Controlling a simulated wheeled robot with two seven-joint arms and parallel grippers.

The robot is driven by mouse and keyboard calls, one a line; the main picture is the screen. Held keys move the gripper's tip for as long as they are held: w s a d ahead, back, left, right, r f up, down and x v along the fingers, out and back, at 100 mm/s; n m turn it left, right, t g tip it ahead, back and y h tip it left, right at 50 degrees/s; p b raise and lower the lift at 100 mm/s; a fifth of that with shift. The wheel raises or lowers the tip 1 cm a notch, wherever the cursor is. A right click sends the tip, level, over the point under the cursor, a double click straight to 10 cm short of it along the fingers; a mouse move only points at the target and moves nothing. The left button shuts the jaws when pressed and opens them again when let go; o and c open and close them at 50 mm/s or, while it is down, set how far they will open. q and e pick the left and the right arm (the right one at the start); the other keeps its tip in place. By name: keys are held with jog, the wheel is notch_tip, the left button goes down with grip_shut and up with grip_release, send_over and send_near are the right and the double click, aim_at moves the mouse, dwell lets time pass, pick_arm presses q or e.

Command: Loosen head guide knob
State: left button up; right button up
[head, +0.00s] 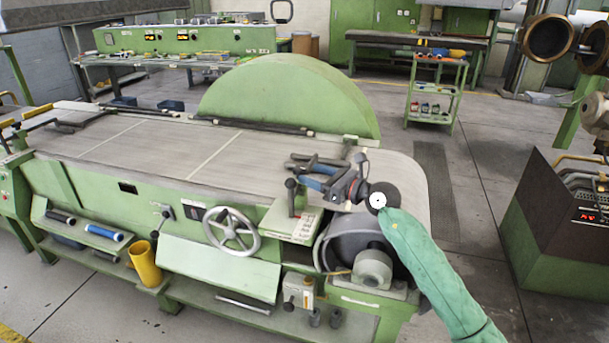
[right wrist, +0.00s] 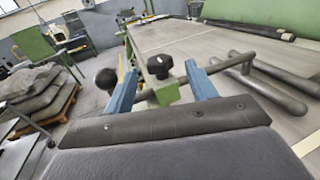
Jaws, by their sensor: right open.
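A black lobed knob (right wrist: 160,66) stands on a green block (right wrist: 164,93) in the right wrist view. My right gripper (right wrist: 161,77) is open, with one blue finger on each side of the knob in this picture. I see no clear contact, and cannot tell how deep the knob sits between the fingers. In the head view my right gripper (head: 307,176) is above the front right end of the green machine's belt table, by the guide bars. The knob is hard to make out there. My left gripper is not in view.
A black ball-ended lever (right wrist: 106,78) stands just left of the left finger. Dark guide bars (right wrist: 262,85) lie to the right. The machine carries a spoked handwheel (head: 231,231) in front and a large green rounded guard (head: 285,95) behind. The belt table (head: 150,140) is mostly clear.

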jog(key=shift+v, duration=1)
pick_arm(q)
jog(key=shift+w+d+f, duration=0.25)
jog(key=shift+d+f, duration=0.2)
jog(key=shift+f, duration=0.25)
pick_arm(e)
jog(key=shift+s+d, duration=0.25)
jog(key=shift+d, duration=0.05)
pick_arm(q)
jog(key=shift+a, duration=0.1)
